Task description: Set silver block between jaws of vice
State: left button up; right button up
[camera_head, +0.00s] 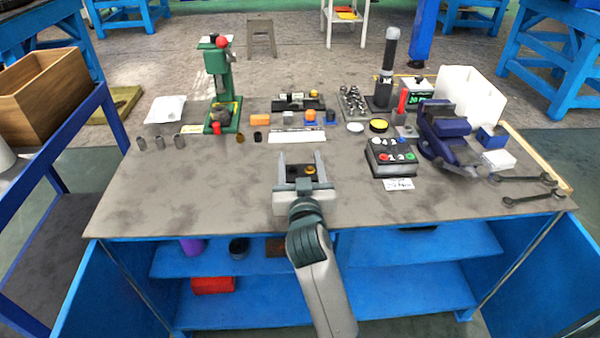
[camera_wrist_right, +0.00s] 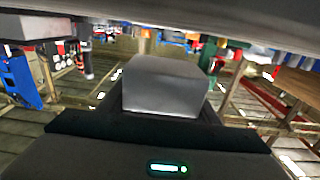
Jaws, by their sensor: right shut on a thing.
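My right gripper (camera_head: 301,160) is above the front middle of the bench, its two fingers pointing away from me. In the right wrist view a silver block (camera_wrist_right: 165,87) with a flat top sits close up, just beyond my gripper's dark body, and the gripper is shut on it. In the head view a dark patch and an amber spot show between the fingers, and I cannot make out the block there. The blue vice (camera_head: 447,132) stands on the right of the bench, apart from my gripper; its jaw gap is unclear. My left gripper is out of view.
A control box with buttons (camera_head: 391,157) stands between my gripper and the vice. A green press (camera_head: 219,90) is at the back left. Small blocks, including a grey cube (camera_head: 288,117), line the middle. Wrenches (camera_head: 532,190) lie at right. The front left bench top is clear.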

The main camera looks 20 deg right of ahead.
aim_at(300, 173)
notch_tip(300, 173, down, 2)
jog(key=shift+f, duration=0.5)
pick_arm(q)
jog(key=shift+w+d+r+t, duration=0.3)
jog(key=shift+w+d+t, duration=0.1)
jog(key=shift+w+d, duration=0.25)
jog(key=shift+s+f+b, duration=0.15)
jog(key=shift+b, duration=0.2)
pick_arm(e)
jog(key=shift+f, duration=0.15)
jog(key=o, duration=1.5)
jog(key=shift+f, duration=0.1)
jog(key=shift+o, duration=0.2)
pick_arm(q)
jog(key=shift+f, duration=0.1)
